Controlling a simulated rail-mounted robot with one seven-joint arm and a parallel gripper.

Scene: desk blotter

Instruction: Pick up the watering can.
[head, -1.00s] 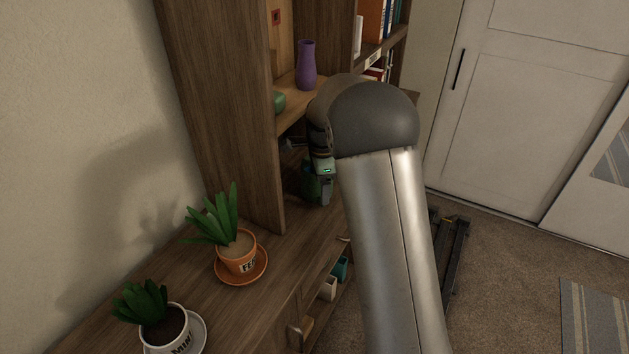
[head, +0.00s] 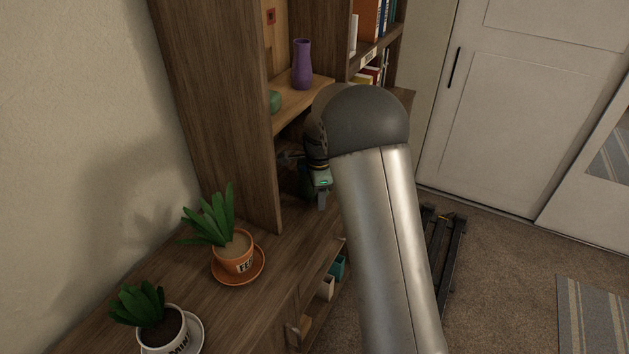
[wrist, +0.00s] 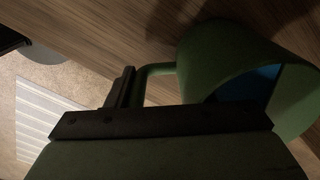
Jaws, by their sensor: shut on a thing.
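The watering can (wrist: 218,58) is green, with blue showing inside its round opening, at the upper right of the wrist view. A thin green handle bar (wrist: 158,69) runs from its body to my dark fingers. My gripper (wrist: 126,88) is shut on this handle. The wooden surface shows behind the can; I cannot tell whether the can touches it. In the head view my gripper (head: 321,198) is low in the shaded bay of the wooden cabinet, partly behind my arm. The can is mostly hidden in shadow there.
A cabinet side panel (head: 222,120) stands left of my gripper. A shelf (head: 310,94) above carries a purple vase (head: 302,65) and a green object (head: 274,101). Two potted plants (head: 234,250) (head: 163,325) stand on the counter in front. Open floor lies to the right.

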